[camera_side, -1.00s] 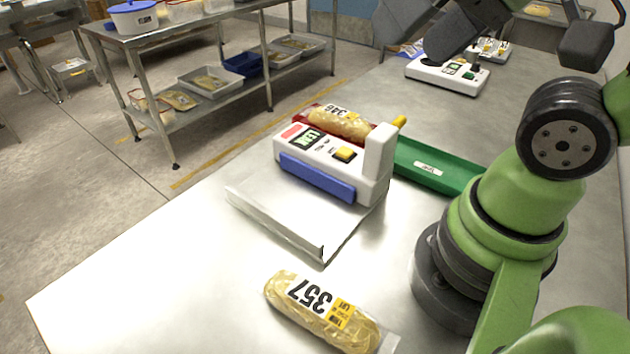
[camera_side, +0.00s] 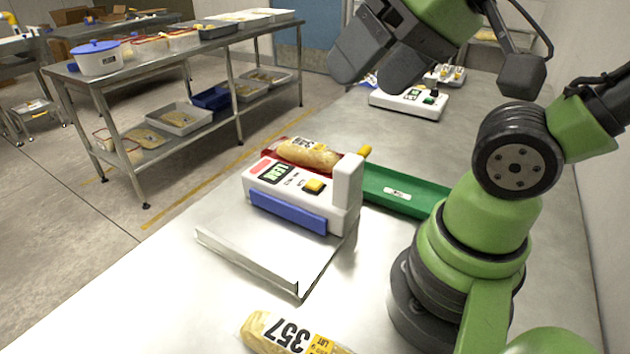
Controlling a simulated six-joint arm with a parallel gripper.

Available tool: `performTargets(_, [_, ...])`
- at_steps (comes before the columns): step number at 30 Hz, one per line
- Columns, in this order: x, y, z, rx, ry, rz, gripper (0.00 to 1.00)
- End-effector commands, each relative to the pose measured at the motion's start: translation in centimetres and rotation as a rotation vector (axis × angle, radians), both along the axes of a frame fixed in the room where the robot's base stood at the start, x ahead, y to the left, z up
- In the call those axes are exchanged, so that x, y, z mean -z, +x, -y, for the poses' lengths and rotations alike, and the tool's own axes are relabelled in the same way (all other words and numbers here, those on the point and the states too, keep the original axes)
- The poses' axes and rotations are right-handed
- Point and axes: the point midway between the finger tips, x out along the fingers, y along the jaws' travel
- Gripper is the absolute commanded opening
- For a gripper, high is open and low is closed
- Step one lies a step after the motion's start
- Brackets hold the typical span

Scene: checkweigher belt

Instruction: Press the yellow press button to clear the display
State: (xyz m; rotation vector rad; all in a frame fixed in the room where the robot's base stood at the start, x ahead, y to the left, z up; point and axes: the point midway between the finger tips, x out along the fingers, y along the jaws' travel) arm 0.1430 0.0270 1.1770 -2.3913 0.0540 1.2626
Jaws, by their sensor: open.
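The yellow press button (camera_side: 315,187) sits on top of the white checkweigher unit (camera_side: 348,196). Beside it on the same face is a dark display (camera_side: 276,174) with light characters that I cannot read surely. My gripper (camera_side: 372,72) is open and empty, with two dark fingers at the top of the picture. It appears up and to the right of the button, well apart from it. Nothing covers the button.
A yellow-tipped lever (camera_side: 364,151) stands by the unit's raised end. Behind it are a pack in a red tray (camera_side: 308,152) and a green tray (camera_side: 412,199). A pack marked 357 (camera_side: 285,335) lies in front. A white device (camera_side: 408,102) stands farther back.

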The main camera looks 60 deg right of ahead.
Motion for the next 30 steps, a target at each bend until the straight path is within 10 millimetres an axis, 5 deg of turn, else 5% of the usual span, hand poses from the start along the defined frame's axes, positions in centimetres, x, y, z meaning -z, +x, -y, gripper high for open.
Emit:
performTargets(1, [0.00, 0.00, 0.00, 0.000, 0.000, 0.000, 0.67])
performTargets(10, [0.00, 0.00, 0.00, 0.000, 0.000, 0.000, 0.00])
performTargets(30, [0.00, 0.00, 0.00, 0.000, 0.000, 0.000, 0.00])
